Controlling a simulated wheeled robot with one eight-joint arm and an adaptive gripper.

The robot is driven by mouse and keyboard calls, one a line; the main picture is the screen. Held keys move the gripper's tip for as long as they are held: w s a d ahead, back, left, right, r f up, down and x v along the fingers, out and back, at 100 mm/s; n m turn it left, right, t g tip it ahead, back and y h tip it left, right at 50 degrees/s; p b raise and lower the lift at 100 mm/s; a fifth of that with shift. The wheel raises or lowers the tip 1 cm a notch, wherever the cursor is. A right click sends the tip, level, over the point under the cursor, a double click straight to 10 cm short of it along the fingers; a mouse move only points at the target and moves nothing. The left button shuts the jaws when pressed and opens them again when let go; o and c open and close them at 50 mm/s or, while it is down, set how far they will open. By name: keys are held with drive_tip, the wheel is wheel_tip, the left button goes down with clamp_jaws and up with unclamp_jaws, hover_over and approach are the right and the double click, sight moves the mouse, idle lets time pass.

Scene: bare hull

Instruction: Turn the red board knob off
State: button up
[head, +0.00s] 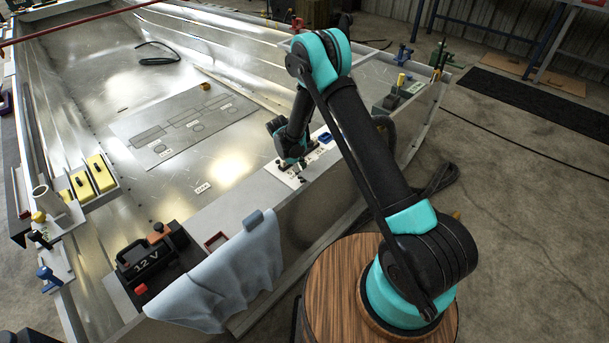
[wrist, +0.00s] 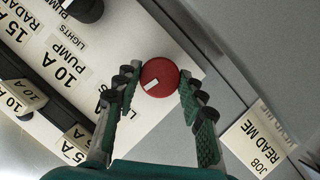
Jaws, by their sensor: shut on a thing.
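The red board knob (wrist: 158,78) shows in the wrist view, round, with a white mark on its face pointing toward the lower left of the picture. My gripper (wrist: 158,88) is shut on the knob, with one finger on each side of it. The knob sits on a white switch board (wrist: 120,35) with printed labels, partly hidden by the left finger. In the head view my gripper (head: 291,160) is down at the board (head: 290,174) on the boat's near side, and the arm hides the knob there.
A black knob (wrist: 86,9) and dark switches lie left of the red knob. A "JOB READ ME" card (wrist: 258,138) is at the right. In the head view, a 12 V battery (head: 145,262) and a blue-grey cloth (head: 235,270) lie along the near side. The boat's floor is mostly open.

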drive_tip(key=shift+n+t, duration=0.5)
drive_tip(key=shift+n, duration=0.7)
drive_tip(key=o, duration=1.2)
drive_tip(key=shift+c, duration=0.2)
drive_tip(key=v, duration=1.2)
drive_tip(key=shift+d, duration=0.1)
